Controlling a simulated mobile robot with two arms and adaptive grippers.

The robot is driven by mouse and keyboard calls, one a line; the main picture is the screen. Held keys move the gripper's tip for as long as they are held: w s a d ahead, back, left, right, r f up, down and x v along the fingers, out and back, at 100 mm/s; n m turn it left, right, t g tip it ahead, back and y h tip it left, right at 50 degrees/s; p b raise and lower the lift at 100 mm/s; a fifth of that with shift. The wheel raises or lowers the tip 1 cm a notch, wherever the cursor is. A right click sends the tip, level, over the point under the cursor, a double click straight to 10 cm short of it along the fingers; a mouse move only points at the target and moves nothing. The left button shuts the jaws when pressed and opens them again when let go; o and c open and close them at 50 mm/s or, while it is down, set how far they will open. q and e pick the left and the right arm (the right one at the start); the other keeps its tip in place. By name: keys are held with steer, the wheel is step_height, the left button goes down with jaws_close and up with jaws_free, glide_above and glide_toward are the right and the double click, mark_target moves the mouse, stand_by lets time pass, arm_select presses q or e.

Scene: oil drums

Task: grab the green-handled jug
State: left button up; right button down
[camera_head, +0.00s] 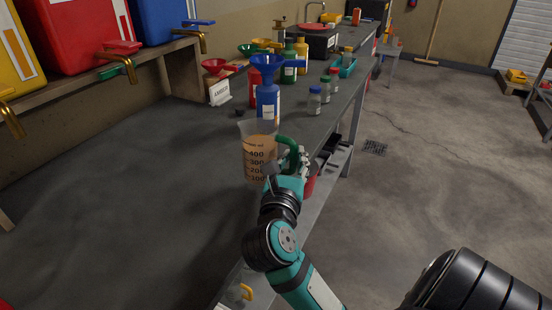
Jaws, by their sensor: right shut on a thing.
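The green-handled jug (258,152) is a clear measuring jug with dark graduation marks and an amber content, near the middle of the view. It is upright at the near part of the grey workbench. My right gripper (293,165) is at the jug's right side, shut on its green handle (289,142). The fingers and the lower handle partly cover each other. I cannot tell whether the jug's base touches the bench. My left gripper is not in view.
Just behind the jug stands a blue bottle (268,101) with a blue funnel (261,61). Several small jars, a white label card (220,92) and more bottles stand farther back. Large drums with brass taps line a shelf at left. Open floor lies to the right.

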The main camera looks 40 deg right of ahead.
steer(key=s+d+p, duration=0.1)
steer(key=s+p, duration=0.1)
steer(key=s, duration=0.1)
steer(key=s+d+p, duration=0.1)
steer(key=shift+s+d+r+p, duration=0.35)
steer(key=shift+s+r+p, duration=0.05)
